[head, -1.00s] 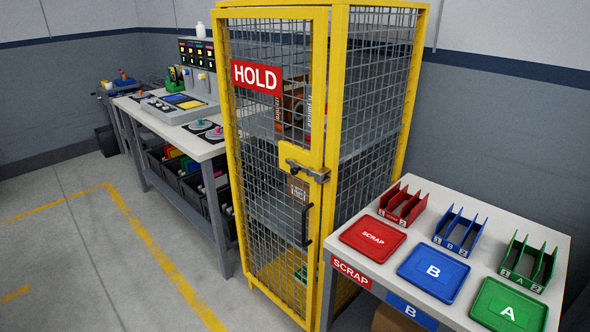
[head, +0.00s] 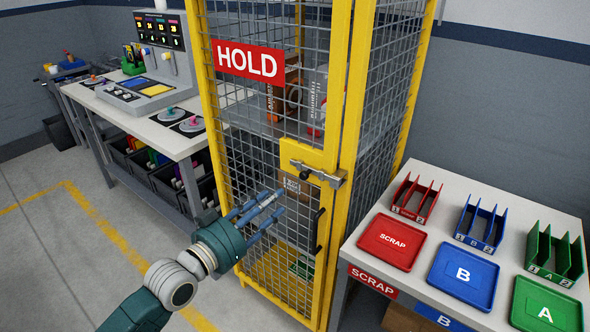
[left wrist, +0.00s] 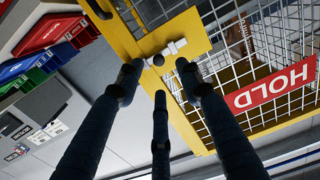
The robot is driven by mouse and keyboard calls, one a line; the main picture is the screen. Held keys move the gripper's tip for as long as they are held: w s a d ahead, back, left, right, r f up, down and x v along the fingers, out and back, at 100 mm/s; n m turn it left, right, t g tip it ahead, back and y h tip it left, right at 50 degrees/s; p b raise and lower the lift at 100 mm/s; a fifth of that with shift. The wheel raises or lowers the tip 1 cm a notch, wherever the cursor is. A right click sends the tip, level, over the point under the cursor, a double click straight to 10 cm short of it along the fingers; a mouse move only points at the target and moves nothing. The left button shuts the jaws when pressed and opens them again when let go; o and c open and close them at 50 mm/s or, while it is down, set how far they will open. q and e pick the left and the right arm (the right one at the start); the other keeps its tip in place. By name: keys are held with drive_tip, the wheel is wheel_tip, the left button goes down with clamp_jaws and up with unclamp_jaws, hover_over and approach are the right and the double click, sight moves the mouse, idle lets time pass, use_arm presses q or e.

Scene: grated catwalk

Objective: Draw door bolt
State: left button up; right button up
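The door bolt (head: 320,174) is a grey metal bar with a dark knob, mounted on a yellow plate of the yellow mesh cage door (head: 262,150). It spans from the door plate to the cage post, and the door looks closed. My left gripper (head: 268,208) is in front of the door, below and left of the bolt, its fingers spread and empty. In the left wrist view the bolt (left wrist: 172,48) and its dark knob (left wrist: 158,60) show beyond the gap between the fingertips (left wrist: 158,75), apart from them. My right gripper is out of view.
A black door handle (head: 318,230) is below the bolt. A red HOLD sign (head: 248,63) is on the door. A table (head: 345,262) with trays and bins stands close on the right. A workbench (head: 150,130) is at left. The floor in front is clear.

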sight(302, 176)
use_arm(q)
drive_tip(key=x, duration=0.3)
drive_tip(key=r+x, duration=0.1)
drive_tip(key=x, duration=0.3)
drive_tip(key=d+p+x, duration=0.1)
drive_tip(key=x, duration=0.2)
drive_tip(key=shift+d+r, duration=0.15)
drive_tip(key=shift+r, duration=0.05)
clamp_jaws()
